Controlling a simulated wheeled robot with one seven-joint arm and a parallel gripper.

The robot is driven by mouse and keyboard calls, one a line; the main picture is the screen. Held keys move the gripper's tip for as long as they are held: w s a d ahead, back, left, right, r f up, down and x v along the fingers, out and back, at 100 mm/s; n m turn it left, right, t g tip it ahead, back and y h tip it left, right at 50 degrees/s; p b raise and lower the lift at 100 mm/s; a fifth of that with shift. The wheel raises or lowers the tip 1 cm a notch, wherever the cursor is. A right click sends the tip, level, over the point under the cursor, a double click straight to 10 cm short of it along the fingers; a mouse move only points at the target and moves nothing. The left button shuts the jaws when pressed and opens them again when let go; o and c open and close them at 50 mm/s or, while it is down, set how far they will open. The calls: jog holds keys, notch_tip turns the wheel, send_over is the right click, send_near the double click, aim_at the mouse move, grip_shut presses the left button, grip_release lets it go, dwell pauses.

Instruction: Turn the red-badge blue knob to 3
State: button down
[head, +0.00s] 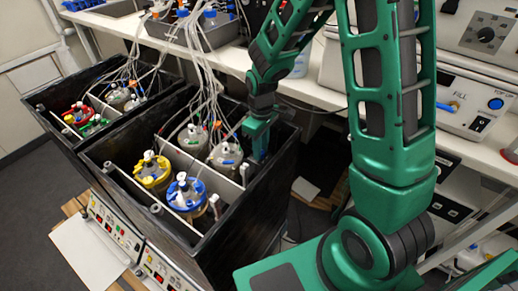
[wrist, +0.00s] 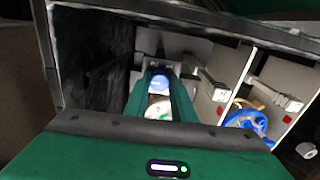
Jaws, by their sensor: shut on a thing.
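My gripper (head: 257,155) reaches down into the right end of the nearer black shaker box. In the wrist view my gripper (wrist: 162,84) has its two green fingers on either side of a round blue knob (wrist: 159,83), shut on it. A white round part with a green mark (wrist: 158,108) lies just below the knob between the fingers. Small red marks show to the right, one of them a red badge (wrist: 220,113); I cannot tell which belongs to the knob. The knob's pointer and its number scale cannot be read. In the head view the knob is hidden by the gripper and box wall.
The black box wall (head: 268,190) stands close to my gripper. Vessels with yellow (head: 152,171) and blue (head: 187,192) collars stand in nearby compartments, with tubes above. A second box (head: 75,88) is at left. The bench (head: 310,88) with instruments runs behind.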

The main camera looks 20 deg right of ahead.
jog(key=c, duration=1.5)
grip_release()
notch_tip(320, 180, up, 11)
jog(key=shift+f, duration=0.1)
jog(key=s+d+r+m, duration=0.3)
jog(key=s+d+m, duration=0.1)
jog(key=s+d, duration=0.2)
jog(key=s+d+r+m, duration=0.3)
jog(key=s+d+r, duration=0.1)
jog(key=s+d, duration=0.25)
jog(key=s+d+m, duration=0.1)
jog(key=s+m, duration=0.1)
jog(key=s, duration=0.2)
jog(key=s+d+m, duration=0.2)
jog(key=s, duration=0.3)
jog(key=s+d+r+m, duration=0.1)
jog(key=s+m, duration=0.1)
jog(key=s, duration=0.2)
jog(key=shift+s+d, duration=0.15)
jog(key=shift+s, duration=0.15)
